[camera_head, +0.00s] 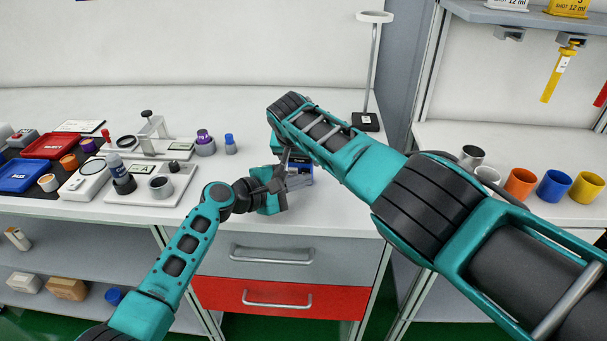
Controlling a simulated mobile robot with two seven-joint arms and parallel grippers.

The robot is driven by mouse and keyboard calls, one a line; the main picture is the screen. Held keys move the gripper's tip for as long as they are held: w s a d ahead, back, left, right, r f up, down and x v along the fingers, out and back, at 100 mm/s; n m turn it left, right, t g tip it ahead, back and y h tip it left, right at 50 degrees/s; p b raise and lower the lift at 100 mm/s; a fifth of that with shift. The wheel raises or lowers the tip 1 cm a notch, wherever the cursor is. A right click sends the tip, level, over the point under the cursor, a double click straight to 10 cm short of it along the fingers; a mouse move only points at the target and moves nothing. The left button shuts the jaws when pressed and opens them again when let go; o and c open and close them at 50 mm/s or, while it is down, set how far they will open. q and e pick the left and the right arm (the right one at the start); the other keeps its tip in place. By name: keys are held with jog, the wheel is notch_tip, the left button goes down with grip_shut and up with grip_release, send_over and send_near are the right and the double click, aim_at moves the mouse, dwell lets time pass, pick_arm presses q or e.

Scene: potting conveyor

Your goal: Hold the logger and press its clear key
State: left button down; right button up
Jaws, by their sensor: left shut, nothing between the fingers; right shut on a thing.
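The logger (303,164), a small blue-edged device with a dark face, is near the front edge of the white bench, partly hidden by my grippers. My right gripper (285,160) comes down from the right arm and is shut on the logger; its fingers are mostly covered by the arm and the other hand. My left gripper (281,184) is shut and empty, close in front and to the left of the logger. I cannot tell whether it touches the logger, and the clear key cannot be made out.
A tray (185,195) with cups and a bottle, and red (50,146) and blue (22,176) bins, stand at the left. A lamp-like stand (366,121) is behind the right arm. Coloured cups (520,182) line the right bench.

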pick_arm(q)
jog(key=shift+w+a, duration=0.35)
jog(key=shift+a, duration=0.15)
jog(key=shift+s, duration=0.1)
jog(key=shift+s+a, duration=0.25)
jog(key=shift+s, duration=0.4)
jog(key=shift+s+d, duration=0.15)
jog(key=shift+s, duration=0.25)
jog(key=shift+s, duration=2.45)
